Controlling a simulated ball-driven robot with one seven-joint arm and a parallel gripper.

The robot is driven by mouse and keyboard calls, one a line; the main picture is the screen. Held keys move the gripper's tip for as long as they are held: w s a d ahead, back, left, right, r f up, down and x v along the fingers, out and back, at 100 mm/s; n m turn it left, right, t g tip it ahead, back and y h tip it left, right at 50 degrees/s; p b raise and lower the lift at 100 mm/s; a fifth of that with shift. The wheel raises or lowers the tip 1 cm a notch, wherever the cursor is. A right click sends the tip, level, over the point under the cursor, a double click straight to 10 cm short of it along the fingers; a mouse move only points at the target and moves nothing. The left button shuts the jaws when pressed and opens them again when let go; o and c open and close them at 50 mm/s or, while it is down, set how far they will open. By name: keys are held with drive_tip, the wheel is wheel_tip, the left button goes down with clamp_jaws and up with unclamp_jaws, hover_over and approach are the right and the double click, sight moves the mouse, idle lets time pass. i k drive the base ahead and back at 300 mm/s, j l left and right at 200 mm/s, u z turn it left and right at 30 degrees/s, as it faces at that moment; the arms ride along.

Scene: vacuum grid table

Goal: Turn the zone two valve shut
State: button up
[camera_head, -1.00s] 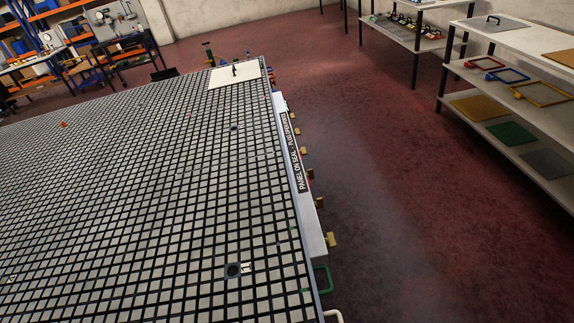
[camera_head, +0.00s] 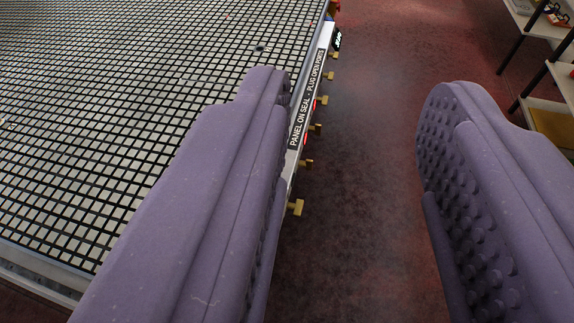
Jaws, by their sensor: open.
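My gripper (camera_head: 352,130) is open and empty, its two purple padded fingers wide apart over the dark red floor. Several brass valve handles stick out in a row from the table's side rail, between the fingers in the picture. The nearest brass handle (camera_head: 296,207) is just right of the left finger. Further brass handles (camera_head: 307,163), (camera_head: 317,128) and (camera_head: 322,101) follow up the rail. I cannot read which one is zone two. The left finger hides part of the rail and table edge.
The vacuum grid table (camera_head: 120,80) fills the left. Its rail carries a black label strip (camera_head: 306,100) reading "PANEL ON SEAL". A shelf rack (camera_head: 548,75) stands at the upper right. The floor (camera_head: 370,220) between is clear.

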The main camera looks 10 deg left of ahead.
sight(310, 163)
drive_tip(key=k+l+u, duration=0.1)
drive_tip(key=l+u, duration=0.2)
drive_tip(key=l, duration=0.35)
drive_tip(key=i+l+u, duration=0.1)
drive_tip(key=i+l, duration=0.2)
drive_tip(key=i+l+u, duration=0.15)
drive_tip(key=i+l, duration=0.15)
drive_tip(key=i+l+u, duration=0.1)
drive_tip(key=i+l, duration=0.2)
drive_tip(key=i+l+u, duration=0.15)
drive_tip(key=i+l, duration=0.15)
drive_tip(key=l, duration=0.15)
drive_tip(key=i+l+u, duration=0.1)
drive_tip(key=i+l, duration=0.15)
drive_tip(key=l, duration=0.2)
drive_tip(key=i+l+u, duration=0.15)
drive_tip(key=l, duration=0.25)
drive_tip(key=i, duration=0.1)
